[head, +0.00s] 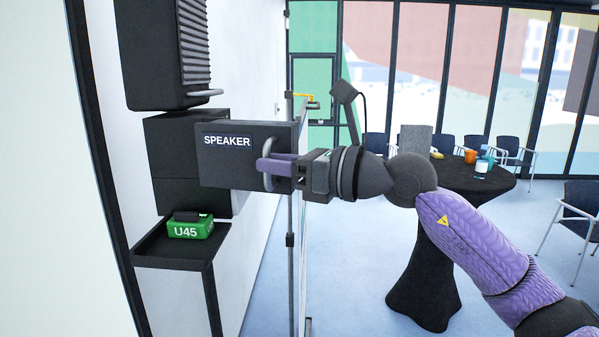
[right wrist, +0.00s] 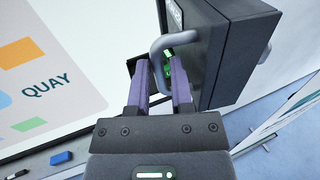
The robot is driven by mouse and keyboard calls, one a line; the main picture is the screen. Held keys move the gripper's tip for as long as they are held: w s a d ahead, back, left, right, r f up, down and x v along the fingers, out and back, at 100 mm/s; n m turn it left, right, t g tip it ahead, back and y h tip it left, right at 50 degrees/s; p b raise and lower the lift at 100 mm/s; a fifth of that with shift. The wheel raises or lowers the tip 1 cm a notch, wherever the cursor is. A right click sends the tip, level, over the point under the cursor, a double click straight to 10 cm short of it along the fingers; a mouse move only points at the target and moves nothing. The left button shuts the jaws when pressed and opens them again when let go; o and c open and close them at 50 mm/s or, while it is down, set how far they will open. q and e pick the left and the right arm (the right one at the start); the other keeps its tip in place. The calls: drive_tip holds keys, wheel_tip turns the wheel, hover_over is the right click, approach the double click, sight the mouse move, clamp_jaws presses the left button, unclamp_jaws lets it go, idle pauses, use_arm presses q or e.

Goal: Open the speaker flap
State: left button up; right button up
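The speaker flap (head: 229,165) is a dark grey panel with a white SPEAKER label. In the head view it stands out from a black wall housing (head: 163,137), its labelled face turned toward me. Its grey loop handle (head: 267,180) is near the right edge of that face. My right gripper (head: 264,165) reaches in from the right, its purple fingers on either side of the handle bar, seemingly shut on it. In the right wrist view the handle (right wrist: 158,46) lies at the fingertips (right wrist: 158,72), beside the flap (right wrist: 211,50). My left gripper is out of view.
A black ribbed box (head: 150,55) hangs above the housing. Below is a small black shelf (head: 172,251) with a green U45 block (head: 189,228). A thin grey pole (head: 290,215) stands behind my gripper. A black-draped round table (head: 430,275) and chairs are farther back right.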

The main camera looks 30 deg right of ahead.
drive_tip(key=b+v, duration=0.5)
drive_tip(key=v, duration=0.3)
drive_tip(key=shift+s+d, duration=0.1)
drive_tip(key=shift+s, duration=0.05)
